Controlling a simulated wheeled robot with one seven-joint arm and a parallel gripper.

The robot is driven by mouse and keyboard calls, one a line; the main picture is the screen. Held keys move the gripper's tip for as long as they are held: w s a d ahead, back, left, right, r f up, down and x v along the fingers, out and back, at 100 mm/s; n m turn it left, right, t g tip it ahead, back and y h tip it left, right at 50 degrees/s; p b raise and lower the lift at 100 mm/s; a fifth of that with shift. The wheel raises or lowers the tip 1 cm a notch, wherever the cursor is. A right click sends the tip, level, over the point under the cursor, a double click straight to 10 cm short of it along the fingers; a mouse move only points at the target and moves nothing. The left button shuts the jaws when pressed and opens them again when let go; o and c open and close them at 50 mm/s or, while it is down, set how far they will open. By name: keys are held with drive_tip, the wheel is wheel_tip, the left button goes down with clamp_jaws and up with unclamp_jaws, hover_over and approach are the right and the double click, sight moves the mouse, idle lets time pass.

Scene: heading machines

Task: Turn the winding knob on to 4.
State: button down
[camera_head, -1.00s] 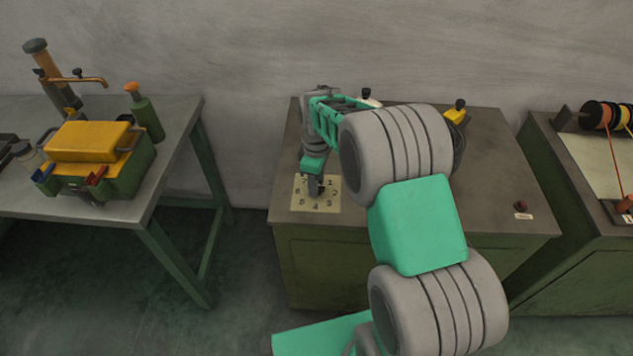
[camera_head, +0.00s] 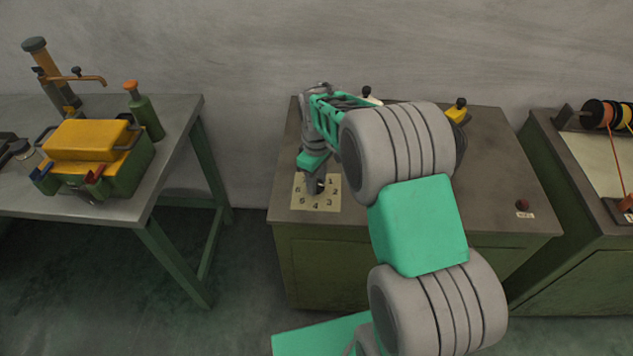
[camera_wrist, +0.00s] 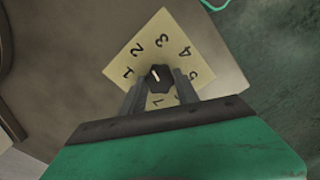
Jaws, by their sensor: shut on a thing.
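The winding knob (camera_wrist: 159,78) is small and black with a white line on top. It stands on a cream dial plate (camera_wrist: 135,61) printed with numbers. In the wrist view the line's upper end points between 2 and 3. The 4 is at the plate's upper right. My gripper (camera_wrist: 161,84) is shut on the knob, one finger on each side. The fingers partly hide the lower numbers. In the head view the dial plate (camera_head: 328,204) lies at the left front of the bench top, and my gripper (camera_head: 315,188) covers most of the knob.
A left table (camera_head: 125,207) holds a yellow-and-green machine (camera_head: 90,150). Spools (camera_head: 600,115) stand at far right.

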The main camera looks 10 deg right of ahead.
drive_tip(key=m+b, duration=0.1)
drive_tip(key=m, duration=0.6)
drive_tip(key=m+b, duration=0.1)
drive_tip(key=m, duration=0.3)
drive_tip(key=shift+m, duration=1.9)
drive_tip(key=c, duration=0.9)
unclamp_jaws()
drive_tip(key=shift+r, duration=0.1)
wheel_tip(320, 180, up, 8)
drive_tip(key=shift+f+b, duration=0.15)
drive_tip(key=shift+b, duration=0.5)
